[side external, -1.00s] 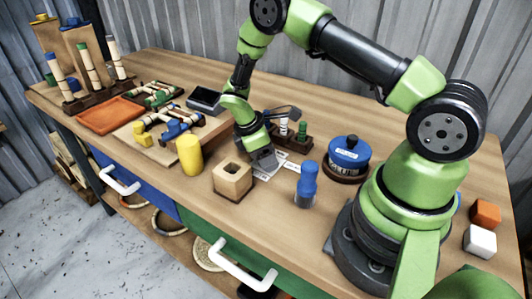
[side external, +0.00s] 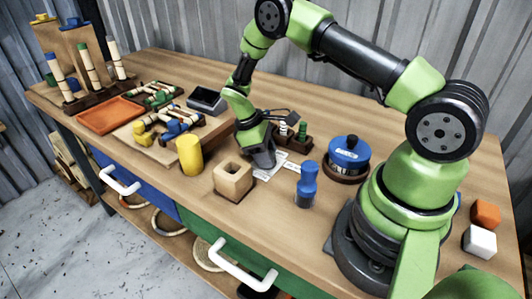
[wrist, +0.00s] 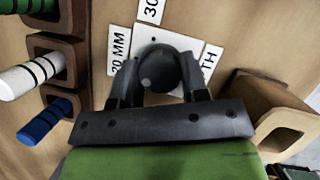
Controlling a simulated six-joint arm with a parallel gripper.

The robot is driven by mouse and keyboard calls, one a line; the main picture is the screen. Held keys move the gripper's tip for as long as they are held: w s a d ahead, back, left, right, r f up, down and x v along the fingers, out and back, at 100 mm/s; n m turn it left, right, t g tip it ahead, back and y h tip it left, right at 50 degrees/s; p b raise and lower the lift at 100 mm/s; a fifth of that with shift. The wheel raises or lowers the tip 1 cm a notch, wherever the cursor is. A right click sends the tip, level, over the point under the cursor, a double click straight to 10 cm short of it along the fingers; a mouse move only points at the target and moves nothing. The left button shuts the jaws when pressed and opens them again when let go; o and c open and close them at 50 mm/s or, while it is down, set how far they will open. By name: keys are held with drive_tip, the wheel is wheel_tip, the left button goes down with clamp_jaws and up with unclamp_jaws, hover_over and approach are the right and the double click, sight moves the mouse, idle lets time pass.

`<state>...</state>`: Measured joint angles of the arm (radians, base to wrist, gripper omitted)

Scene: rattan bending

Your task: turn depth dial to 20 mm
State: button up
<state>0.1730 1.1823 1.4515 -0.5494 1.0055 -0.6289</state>
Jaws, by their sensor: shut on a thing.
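The depth dial's dark round knob (wrist: 160,68) shows in the wrist view, on a white plate (wrist: 150,36). Labels around it read "20 MM" (wrist: 118,52) on the left, "30" (wrist: 151,10) at the top and a partly hidden word ending in "TH" on the right. My gripper (wrist: 165,86) is shut on the knob, one finger on each side.
A wooden block with a square hole (side external: 232,181) stands close to my gripper. A blue-topped bottle (side external: 307,184) and a round blue-lidded container (side external: 348,153) stand to the right. A yellow cylinder (side external: 189,156) is left. A dark rack with pegs (side external: 297,140) is behind.

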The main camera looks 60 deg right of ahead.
drive_tip(key=m+y, duration=0.1)
drive_tip(key=m, duration=0.2)
drive_tip(key=shift+m+g, duration=0.3)
drive_tip(key=shift+d+m+y, duration=0.1)
drive_tip(key=shift+m+y, duration=0.9)
drive_tip(key=shift+m, duration=0.9)
drive_tip(key=o, duration=0.9)
drive_tip(key=shift+o, duration=0.2)
drive_tip(key=v, duration=1)
drive_tip(key=shift+s, duration=0.1)
